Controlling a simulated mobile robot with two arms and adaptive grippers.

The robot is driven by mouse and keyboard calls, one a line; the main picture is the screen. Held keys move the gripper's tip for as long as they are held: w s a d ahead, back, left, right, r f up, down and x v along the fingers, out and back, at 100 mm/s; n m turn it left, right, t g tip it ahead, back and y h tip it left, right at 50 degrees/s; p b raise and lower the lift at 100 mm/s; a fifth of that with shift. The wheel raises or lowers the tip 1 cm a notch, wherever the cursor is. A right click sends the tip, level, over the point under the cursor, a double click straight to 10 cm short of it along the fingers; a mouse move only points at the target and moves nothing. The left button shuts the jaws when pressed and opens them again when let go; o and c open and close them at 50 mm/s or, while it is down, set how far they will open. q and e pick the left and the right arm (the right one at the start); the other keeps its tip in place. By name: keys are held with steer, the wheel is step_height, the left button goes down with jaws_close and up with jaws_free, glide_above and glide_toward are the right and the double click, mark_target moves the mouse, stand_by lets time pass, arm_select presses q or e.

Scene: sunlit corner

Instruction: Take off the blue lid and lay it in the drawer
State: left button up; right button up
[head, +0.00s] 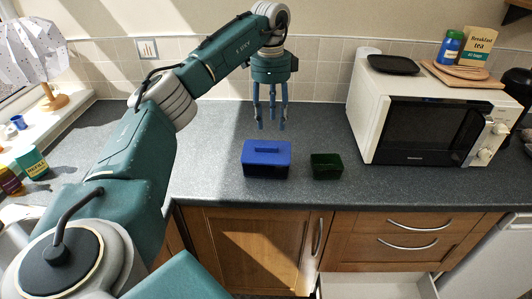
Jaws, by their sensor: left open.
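A dark blue box with a brighter blue lid (258,152) stands on the grey counter. The lid sits on top of the box and has a raised bar handle. My left gripper (270,123) hangs fingers down above and slightly behind the lid, open and empty, apart from it. An open drawer (372,287) shows at the bottom, below the wooden drawer fronts to the right. Only part of its pale inside is in view, cut by the picture's lower edge. My right gripper is not in view.
A small dark green open box (326,166) stands right of the blue box. A white microwave (430,117) fills the counter further right. Jars (30,163) and a lamp (38,60) are at the left. The counter (215,165) left of the blue box is clear.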

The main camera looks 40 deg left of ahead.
arm_select(q)
steer(key=p, duration=0.1)
glide_above(266, 147)
steer(key=f, duration=0.4)
steer(key=shift+d+f, duration=0.4)
steer(key=shift+s+a+f+p, duration=0.1)
steer(key=shift+f+p, duration=0.35)
steer(key=shift+f, duration=0.1)
steer(key=f, duration=0.1)
steer(key=f+p, duration=0.1)
steer(key=f, duration=0.1)
steer(key=shift+a+f+p, duration=0.25)
steer(key=shift+f+p, duration=0.05)
steer(key=shift+f, duration=0.45)
jaws_close()
